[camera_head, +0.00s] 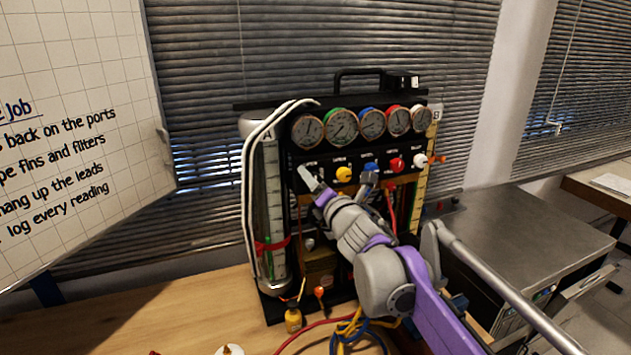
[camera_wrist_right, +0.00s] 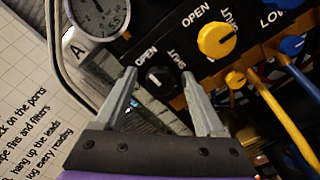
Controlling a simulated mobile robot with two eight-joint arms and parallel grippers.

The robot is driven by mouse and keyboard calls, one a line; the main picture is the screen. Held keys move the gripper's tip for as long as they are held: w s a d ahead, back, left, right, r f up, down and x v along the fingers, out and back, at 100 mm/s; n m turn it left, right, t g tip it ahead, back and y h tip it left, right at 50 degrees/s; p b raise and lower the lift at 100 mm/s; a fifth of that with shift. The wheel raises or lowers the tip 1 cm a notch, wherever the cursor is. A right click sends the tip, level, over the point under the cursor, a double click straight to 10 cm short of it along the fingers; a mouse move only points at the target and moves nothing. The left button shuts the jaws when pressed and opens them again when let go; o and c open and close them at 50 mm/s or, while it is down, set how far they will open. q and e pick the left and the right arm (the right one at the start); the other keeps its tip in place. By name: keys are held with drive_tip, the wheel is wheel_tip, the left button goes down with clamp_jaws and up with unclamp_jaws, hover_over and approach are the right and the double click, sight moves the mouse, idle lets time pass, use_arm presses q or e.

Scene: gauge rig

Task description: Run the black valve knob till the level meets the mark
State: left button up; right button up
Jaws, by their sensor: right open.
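The black valve knob (camera_wrist_right: 159,80) shows in the right wrist view, with OPEN and SHUT printed above it. My right gripper (camera_wrist_right: 159,73) is open, its fingers apart on either side of the knob; I cannot tell whether they touch it. In the head view my right gripper (camera_head: 312,178) reaches the left end of the knob row and hides the black knob. The clear level column A (camera_head: 272,190) stands at the rig's left, with a red band (camera_head: 271,245) low on it. I cannot make out the liquid level. My left gripper is not in view.
Yellow (camera_head: 344,174), blue (camera_head: 371,167) and red (camera_head: 397,164) knobs sit to the right, below several round gauges (camera_head: 342,125). A whiteboard (camera_head: 75,110) stands left.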

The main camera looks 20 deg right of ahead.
clamp_jaws()
idle(0.4)
drive_tip(key=shift+m, duration=0.3)
drive_tip(key=m, duration=0.3)
drive_tip(key=shift+m, duration=0.3)
drive_tip(key=m, duration=0.4)
drive_tip(key=shift+m+b, duration=0.3)
drive_tip(key=shift+b, duration=0.05)
drive_tip(key=m+b, duration=0.1)
drive_tip(key=m, duration=0.3)
drive_tip(key=shift+m, duration=0.3)
drive_tip(key=shift+m+b, duration=0.35)
drive_tip(key=shift+m, duration=1.85)
